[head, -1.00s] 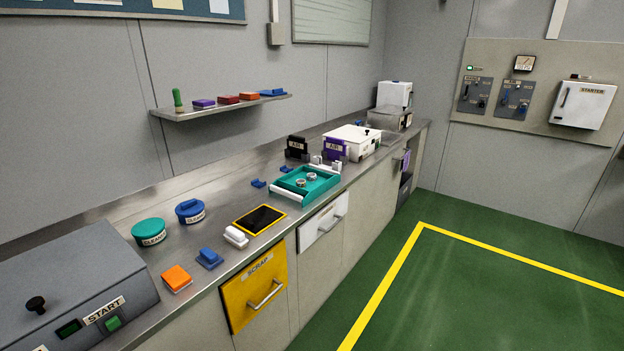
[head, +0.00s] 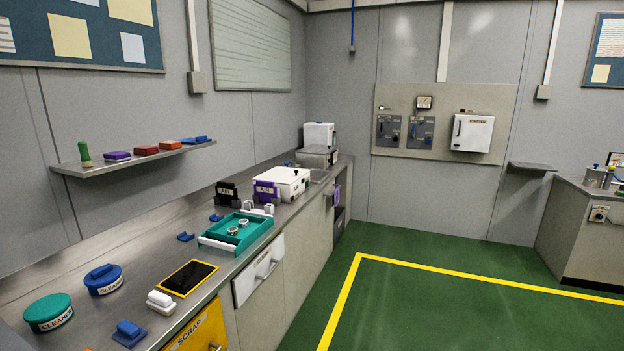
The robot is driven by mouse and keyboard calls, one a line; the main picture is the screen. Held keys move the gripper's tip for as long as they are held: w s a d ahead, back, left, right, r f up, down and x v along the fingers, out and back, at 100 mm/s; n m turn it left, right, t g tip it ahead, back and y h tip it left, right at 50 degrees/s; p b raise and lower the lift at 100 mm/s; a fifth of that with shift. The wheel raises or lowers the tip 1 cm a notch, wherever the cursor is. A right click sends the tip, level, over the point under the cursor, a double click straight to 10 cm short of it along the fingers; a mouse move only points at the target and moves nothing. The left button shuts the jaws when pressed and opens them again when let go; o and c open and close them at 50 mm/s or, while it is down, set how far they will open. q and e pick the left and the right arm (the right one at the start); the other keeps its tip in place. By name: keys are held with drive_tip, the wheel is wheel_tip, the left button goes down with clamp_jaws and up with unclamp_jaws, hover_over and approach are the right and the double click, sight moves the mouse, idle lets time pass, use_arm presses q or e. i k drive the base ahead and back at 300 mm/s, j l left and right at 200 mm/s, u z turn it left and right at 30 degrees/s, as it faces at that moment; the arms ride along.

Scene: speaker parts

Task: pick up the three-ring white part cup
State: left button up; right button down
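A teal tray (head: 258,226) with a white front handle sits on the steel counter. Two small pale round parts stand in it, a nearer one (head: 232,231) and a farther one (head: 243,223). They look like cups or rings, but they are too small to tell whether either has three rings. No other white part cup can be made out. Neither of my grippers is in view.
A white box (head: 283,182) stands behind the tray. The green floor (head: 420,315) is clear.

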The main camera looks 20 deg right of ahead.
sight(243, 224)
drive_tip(key=i+u, duration=0.1)
drive_tip(key=u, duration=0.5)
drive_tip(key=i+l+u, duration=0.4)
drive_tip(key=l, duration=0.25)
drive_tip(key=i+l+u, duration=0.2)
drive_tip(key=l, duration=0.15)
drive_tip(key=i+l+u, duration=0.25)
drive_tip(key=l, duration=0.15)
drive_tip(key=l+u, duration=0.2)
drive_tip(key=l, duration=0.2)
